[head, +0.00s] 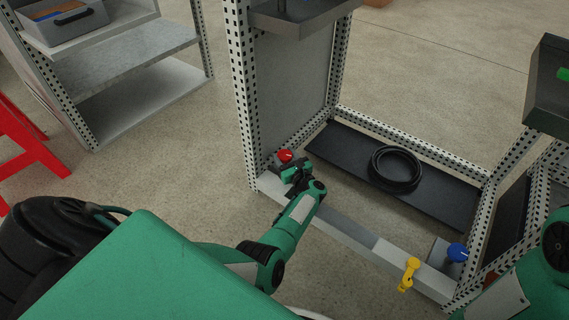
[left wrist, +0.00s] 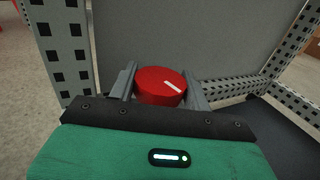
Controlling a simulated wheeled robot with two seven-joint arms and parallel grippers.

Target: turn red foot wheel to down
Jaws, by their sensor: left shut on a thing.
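The red foot wheel (head: 285,156) sits low at the left front corner post of the open cabinet frame. In the left wrist view the red wheel (left wrist: 161,86) is a round knob with a white mark on its face, pointing toward the lower right. My left gripper (head: 291,168) is at the wheel, and its two grey fingers (left wrist: 160,88) stand on either side of it, shut on it. My right gripper is not seen; only part of my right arm shows at the right edge of the head view.
A blue knob (head: 457,252) and a yellow handle (head: 409,273) sit at the frame's right front corner. A coiled black cable (head: 395,168) lies on the dark base plate (head: 339,157). Perforated posts (head: 243,90) stand close to my left gripper. A shelf unit (head: 140,85) stands at left.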

